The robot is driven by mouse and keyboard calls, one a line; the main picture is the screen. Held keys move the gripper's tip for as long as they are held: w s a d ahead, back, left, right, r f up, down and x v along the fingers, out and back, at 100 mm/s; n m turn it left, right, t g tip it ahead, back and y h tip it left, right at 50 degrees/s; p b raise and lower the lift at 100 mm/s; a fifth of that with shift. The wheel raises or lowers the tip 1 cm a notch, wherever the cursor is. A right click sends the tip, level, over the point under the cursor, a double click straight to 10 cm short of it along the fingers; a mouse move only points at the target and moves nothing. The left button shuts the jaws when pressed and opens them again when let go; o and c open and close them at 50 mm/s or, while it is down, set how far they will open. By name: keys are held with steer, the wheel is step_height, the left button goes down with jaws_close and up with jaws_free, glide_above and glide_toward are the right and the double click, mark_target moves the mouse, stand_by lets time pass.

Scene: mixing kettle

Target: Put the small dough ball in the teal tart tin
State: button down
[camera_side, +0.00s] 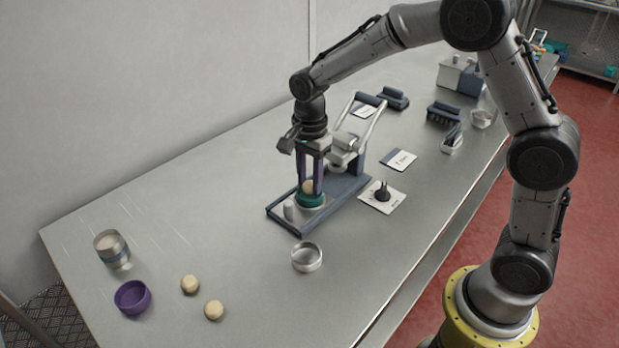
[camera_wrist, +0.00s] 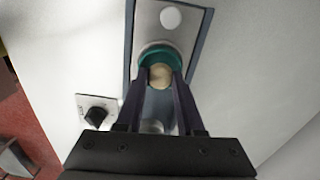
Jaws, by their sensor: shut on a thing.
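The teal tart tin (camera_side: 311,201) stands on the base plate of a press-like device, and its teal rim also shows in the wrist view (camera_wrist: 158,52). A small dough ball (camera_side: 308,187) is between the fingers of my gripper (camera_side: 312,188), at the tin's opening. In the wrist view the dough ball (camera_wrist: 160,76) sits between the two fingertips, within the near part of the teal rim. My gripper points down and is shut on the ball. I cannot tell whether the ball touches the tin's bottom.
Two more dough balls (camera_side: 190,284) (camera_side: 213,310) lie at the front left, near a purple tin (camera_side: 132,297) and a metal cup (camera_side: 112,249). A silver tin (camera_side: 307,257) stands in front of the press (camera_side: 347,184). A card with a black knob (camera_side: 382,194) lies to its right. Brushes (camera_side: 444,113) stand farther back.

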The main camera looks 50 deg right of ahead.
stand_by(0.4)
steer(key=shift+c, duration=2.2)
jaws_free()
steer(key=o, duration=0.4)
steer(key=shift+r, duration=3.55)
